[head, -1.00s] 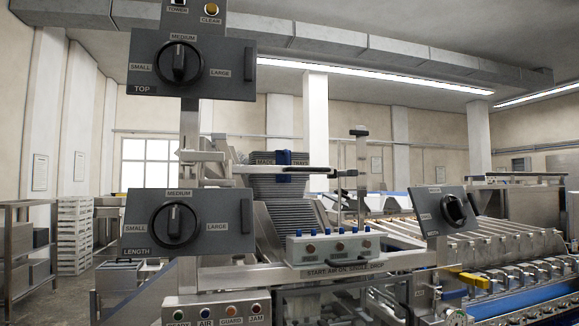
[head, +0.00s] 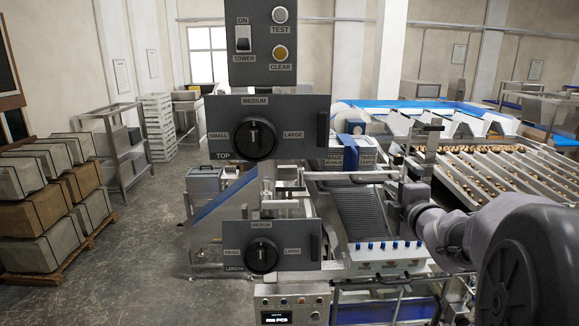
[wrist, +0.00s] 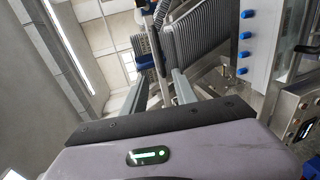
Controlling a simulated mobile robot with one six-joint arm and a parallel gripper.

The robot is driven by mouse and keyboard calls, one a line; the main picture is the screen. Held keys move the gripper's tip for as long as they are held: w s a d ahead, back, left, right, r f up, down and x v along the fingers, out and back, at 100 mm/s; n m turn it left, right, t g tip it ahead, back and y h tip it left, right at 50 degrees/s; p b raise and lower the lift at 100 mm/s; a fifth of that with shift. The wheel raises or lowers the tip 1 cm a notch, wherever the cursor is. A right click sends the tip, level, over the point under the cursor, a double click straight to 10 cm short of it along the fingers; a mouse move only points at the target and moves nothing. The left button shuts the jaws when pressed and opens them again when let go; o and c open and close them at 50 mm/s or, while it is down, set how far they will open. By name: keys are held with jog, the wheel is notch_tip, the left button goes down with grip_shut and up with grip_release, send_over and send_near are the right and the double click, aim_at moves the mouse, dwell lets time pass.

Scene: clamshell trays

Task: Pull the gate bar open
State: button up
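The gate bar (head: 350,176) is a pale horizontal bar across the front of the tray stack. Its right end runs to where my gripper (head: 402,178) is, and the overlap hides that end in the head view. In the wrist view, my gripper's two grey fingers (wrist: 160,82) are spread apart, pointing at the tray stack (wrist: 195,25). A dark upright piece shows between and beyond the fingers. I cannot tell whether a finger touches the bar. The ribbed grey trays (head: 368,215) sit in the sloping magazine behind and below the bar, with a blue piece (head: 351,152) above.
Two dark knob panels, top (head: 254,127) and length (head: 262,246), stand left of the bar. A pale block with blue knobs (head: 385,256) lies below my gripper. A metal post (head: 431,150) rises close behind it. Open floor and stacked boxes (head: 40,230) lie left.

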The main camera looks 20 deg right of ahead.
aim_at(372, 182)
jog(key=p+x, duration=0.3)
jog(key=x, duration=1)
jog(key=shift+w+d, duration=0.15)
jog(key=shift+w, duration=0.1)
jog(key=shift+w+d+f, duration=0.2)
jog(key=shift+w+f, duration=0.05)
jog(key=shift+w, duration=0.35)
grip_shut()
jog(key=shift+r, duration=0.1)
